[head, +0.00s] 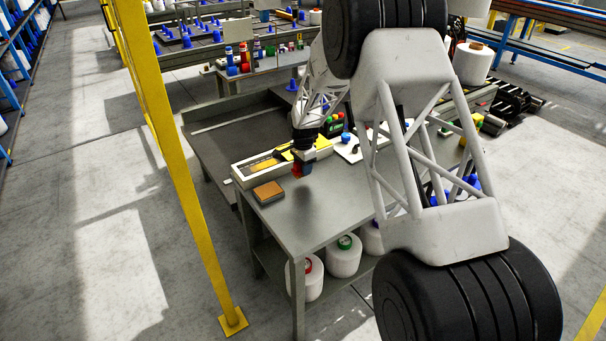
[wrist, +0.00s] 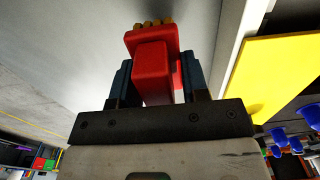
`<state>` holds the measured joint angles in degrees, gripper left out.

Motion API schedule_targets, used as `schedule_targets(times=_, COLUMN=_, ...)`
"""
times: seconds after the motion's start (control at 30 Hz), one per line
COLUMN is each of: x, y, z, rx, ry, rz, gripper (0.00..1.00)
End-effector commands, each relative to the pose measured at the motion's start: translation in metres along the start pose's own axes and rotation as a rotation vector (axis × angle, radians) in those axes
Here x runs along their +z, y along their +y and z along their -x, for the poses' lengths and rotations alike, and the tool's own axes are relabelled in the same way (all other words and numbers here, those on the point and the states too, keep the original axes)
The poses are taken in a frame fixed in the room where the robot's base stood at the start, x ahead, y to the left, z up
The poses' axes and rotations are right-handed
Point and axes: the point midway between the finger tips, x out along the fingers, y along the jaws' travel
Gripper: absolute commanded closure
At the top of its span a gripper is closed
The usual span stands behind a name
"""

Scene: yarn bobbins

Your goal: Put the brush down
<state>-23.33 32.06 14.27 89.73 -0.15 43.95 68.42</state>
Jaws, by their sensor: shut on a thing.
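The brush is red with yellowish tufts at its far end. In the wrist view the brush (wrist: 152,70) is between the two dark fingers of my gripper (wrist: 158,78), which is shut on it. In the head view my gripper (head: 302,163) is over the grey metal table (head: 320,208), near its left part. The red of the brush (head: 299,171) shows just below the fingers. It appears close above the table top; I cannot tell whether it touches.
A brown-topped block (head: 268,192) lies at the table's near left corner. A long pale and yellow tray (head: 258,166) lies just behind it. A white board with small parts (head: 350,150) is to the right. White yarn bobbins (head: 343,258) stand below. The front table top is clear.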

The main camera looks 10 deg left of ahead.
Motion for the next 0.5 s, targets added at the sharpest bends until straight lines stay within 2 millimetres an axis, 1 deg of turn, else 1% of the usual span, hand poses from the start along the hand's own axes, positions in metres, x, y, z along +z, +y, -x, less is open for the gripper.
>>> schedule_targets(times=0.33, x=0.0, y=-0.001, z=0.0, rx=-0.001, ry=0.0, rz=0.0, gripper=0.93)
schedule_targets(times=0.5, x=0.0, y=-0.001, z=-0.011, rx=0.0, ry=0.0, rz=0.0, gripper=0.93)
